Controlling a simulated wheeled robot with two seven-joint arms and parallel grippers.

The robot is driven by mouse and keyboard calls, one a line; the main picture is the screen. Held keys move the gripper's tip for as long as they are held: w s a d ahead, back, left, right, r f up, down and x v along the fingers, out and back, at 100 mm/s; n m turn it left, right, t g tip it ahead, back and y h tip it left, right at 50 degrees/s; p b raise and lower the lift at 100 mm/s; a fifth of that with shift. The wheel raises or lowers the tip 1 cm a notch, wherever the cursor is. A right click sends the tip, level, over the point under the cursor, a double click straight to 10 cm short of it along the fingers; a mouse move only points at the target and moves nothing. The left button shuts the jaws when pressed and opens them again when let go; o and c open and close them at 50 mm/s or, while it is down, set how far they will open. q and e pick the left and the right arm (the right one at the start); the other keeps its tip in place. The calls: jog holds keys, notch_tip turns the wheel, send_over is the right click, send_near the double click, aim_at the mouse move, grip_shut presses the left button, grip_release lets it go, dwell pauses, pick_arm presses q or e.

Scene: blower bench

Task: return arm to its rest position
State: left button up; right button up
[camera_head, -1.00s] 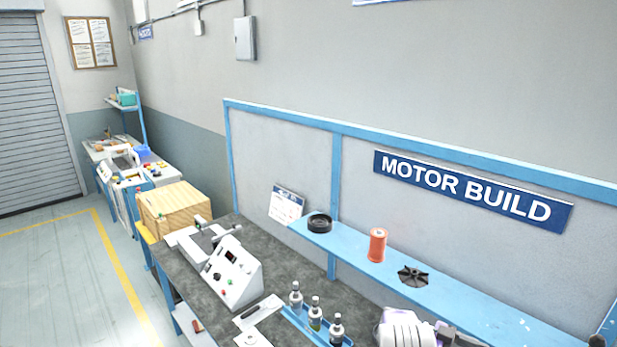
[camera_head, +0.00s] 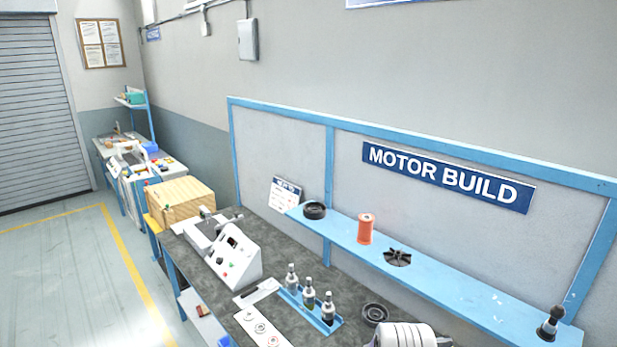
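Neither of my grippers and no part of my arms shows in the head view. The workbench (camera_head: 215,305) has a dark top and runs from the left middle to the bottom edge. A white ribbed motor-like body (camera_head: 405,335) lies at the bottom edge, partly cut off, with a dark end on its right. A dark ring-shaped part (camera_head: 375,313) lies beside it. Several small bottles (camera_head: 309,300) stand in a blue tray (camera_head: 323,326).
A blue shelf (camera_head: 455,283) holds a black ring (camera_head: 314,210), an orange spool (camera_head: 365,229), a black fan wheel (camera_head: 397,257) and a dark upright tool (camera_head: 550,323). The floor (camera_head: 75,280) is clear.

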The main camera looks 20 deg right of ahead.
jog(key=w+a+f+n+t+y, duration=0.3)
jog(key=a+f+n+t+y, duration=0.2)
jog(key=a+f, duration=0.5)
jog(key=w+a+f+n+t+y, duration=0.3)
jog(key=a+f+n+t+y, duration=0.4)
jog(key=a, duration=0.5)
jog(key=s+a+f+n+g+y, duration=0.2)
jog(key=s+a+n+g+y, duration=0.15)
jog(key=s+a, duration=0.75)
jog(key=s+a+f+n+g+y, duration=0.25)
jog(key=s+a+y, duration=0.3)
jog(key=a, duration=0.95)
pick_arm(q)
notch_tip(320, 180, down, 22)
jog(key=b, duration=2.2)
jog(key=shift+s, duration=0.25)
pick_arm(e)
notch_tip(320, 180, down, 21)
jog(key=s, duration=0.1)
jog(key=shift+s+h, duration=0.15)
jog(key=shift+h, duration=0.15)
pick_arm(q)
jog(key=shift+r, duration=0.1)
pick_arm(e)
jog(key=shift+a, duration=0.1)
